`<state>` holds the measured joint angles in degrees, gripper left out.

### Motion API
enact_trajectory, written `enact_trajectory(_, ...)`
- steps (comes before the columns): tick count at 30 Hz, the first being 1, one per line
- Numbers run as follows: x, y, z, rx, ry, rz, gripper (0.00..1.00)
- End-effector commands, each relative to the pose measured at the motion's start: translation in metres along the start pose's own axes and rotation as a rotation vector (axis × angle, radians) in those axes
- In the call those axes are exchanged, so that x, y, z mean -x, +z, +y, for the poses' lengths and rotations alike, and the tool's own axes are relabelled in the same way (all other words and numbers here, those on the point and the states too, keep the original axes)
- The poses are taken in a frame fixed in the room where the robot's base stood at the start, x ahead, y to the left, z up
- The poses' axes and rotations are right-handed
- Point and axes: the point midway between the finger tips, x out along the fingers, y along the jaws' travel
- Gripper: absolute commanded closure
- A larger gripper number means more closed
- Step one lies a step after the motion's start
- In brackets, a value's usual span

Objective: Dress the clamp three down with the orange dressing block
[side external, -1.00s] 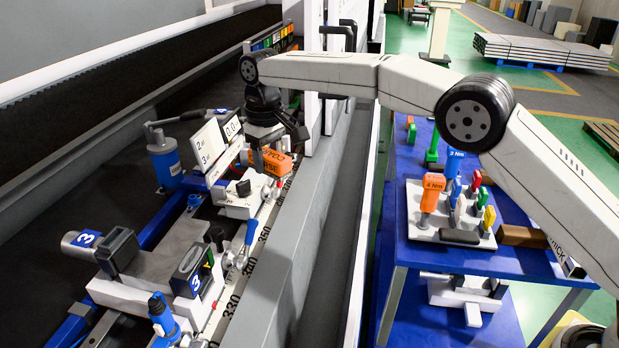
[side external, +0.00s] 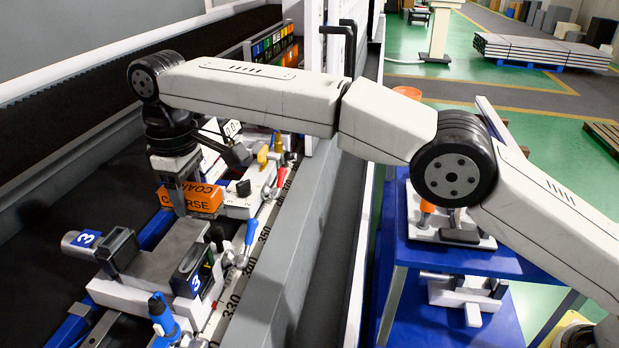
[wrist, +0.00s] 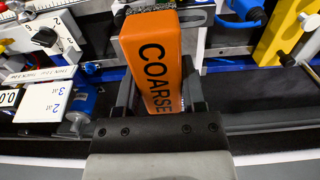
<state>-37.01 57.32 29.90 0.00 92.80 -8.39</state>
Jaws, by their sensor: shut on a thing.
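The orange dressing block (side external: 199,199), lettered COARSE, is held between the fingers of my gripper (side external: 182,200). In the wrist view the block (wrist: 157,62) fills the middle, with my gripper (wrist: 160,100) shut along its sides. The block is above the rail, close to the clamp marked 3 (side external: 190,271), whose grey jaws (side external: 118,251) and bed (side external: 165,245) lie below and nearer the camera. I cannot tell whether the block touches anything beneath it. A second clamp behind it is partly hidden by my arm and the block.
A white carriage (side external: 240,203) with a blue lever (side external: 251,231) stands right of the block. A blue-handled tool (side external: 160,312) stands at the near end. The blue bench (side external: 440,255) at right holds a tool rack (side external: 458,237). A grey rail wall (side external: 285,235) lies between.

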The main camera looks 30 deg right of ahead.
Motion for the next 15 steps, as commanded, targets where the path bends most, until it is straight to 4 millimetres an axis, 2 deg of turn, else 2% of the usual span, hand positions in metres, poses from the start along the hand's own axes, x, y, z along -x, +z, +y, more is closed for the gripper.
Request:
enact_trajectory(5, -0.009, 0.000, 0.000, -0.001, 0.000, 0.000, 0.96)
enact_trajectory(15, -0.040, 0.000, 0.001, -0.002, 0.000, 0.000, 0.96)
